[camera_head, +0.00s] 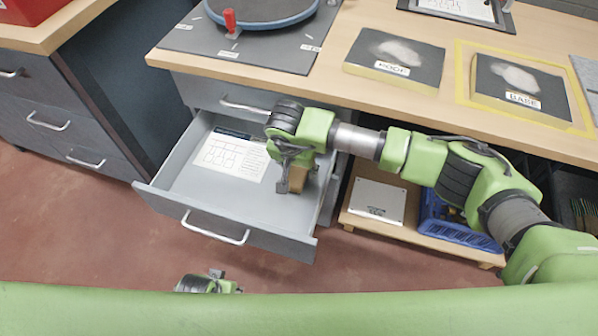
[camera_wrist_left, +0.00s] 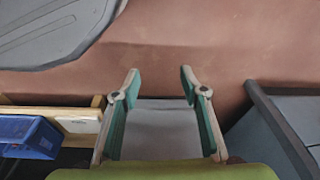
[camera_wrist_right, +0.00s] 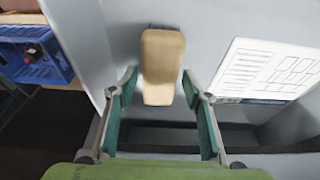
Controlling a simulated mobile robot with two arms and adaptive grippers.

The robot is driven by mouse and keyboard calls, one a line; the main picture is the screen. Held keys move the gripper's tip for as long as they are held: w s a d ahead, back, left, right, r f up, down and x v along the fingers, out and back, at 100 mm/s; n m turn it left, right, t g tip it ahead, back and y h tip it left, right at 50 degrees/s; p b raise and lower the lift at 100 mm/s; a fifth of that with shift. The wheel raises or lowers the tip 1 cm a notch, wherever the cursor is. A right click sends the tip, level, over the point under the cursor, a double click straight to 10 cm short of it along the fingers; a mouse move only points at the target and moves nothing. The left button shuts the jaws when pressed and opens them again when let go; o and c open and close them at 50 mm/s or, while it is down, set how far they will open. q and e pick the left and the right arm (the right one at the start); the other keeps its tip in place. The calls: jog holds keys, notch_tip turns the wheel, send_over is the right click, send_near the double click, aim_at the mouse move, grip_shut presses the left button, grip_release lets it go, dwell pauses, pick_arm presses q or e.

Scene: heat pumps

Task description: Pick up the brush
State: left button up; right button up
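The brush shows as a tan wooden block in the open drawer; in the head view the brush (camera_head: 298,178) is partly hidden behind my right gripper (camera_head: 290,172). In the right wrist view the brush (camera_wrist_right: 162,66) lies on the grey drawer floor, between and just beyond the fingertips. My right gripper (camera_wrist_right: 156,82) is open around its near end, with gaps on both sides. My left gripper (camera_wrist_left: 160,76) is open and empty over the floor; in the head view only a small part of it shows at the bottom.
The open drawer (camera_head: 160,200) also holds a printed sheet (camera_head: 231,156). Its walls stand close to my right gripper. The worktop (camera_head: 345,95) above carries a round dark plate (camera_head: 262,10) and foam pads. A blue crate (camera_head: 455,228) stands on a low shelf to the right.

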aim_at(298, 169)
pick_arm(q)
jog(key=shift+s+f, duration=0.2)
jog(key=shift+s, duration=0.05)
pick_arm(e)
jog(key=c, duration=0.7)
jog(key=shift+c, duration=0.2)
jog(key=shift+r, duration=0.5)
notch_tip(298, 169, up, 2)
jog(key=shift+w+r, duration=0.1)
jog(key=shift+r, duration=0.15)
pick_arm(q)
jog(key=f, duration=0.1)
jog(key=s+f+p, duration=0.1)
jog(key=f, duration=0.1)
jog(key=shift+a, duration=0.15)
pick_arm(e)
jog(key=s+a+r, duration=0.2)
jog(key=s+r, duration=0.7)
jog(key=s, duration=0.5)
jog(key=shift+a+r, duration=0.3)
jog(key=shift+a, duration=0.05)
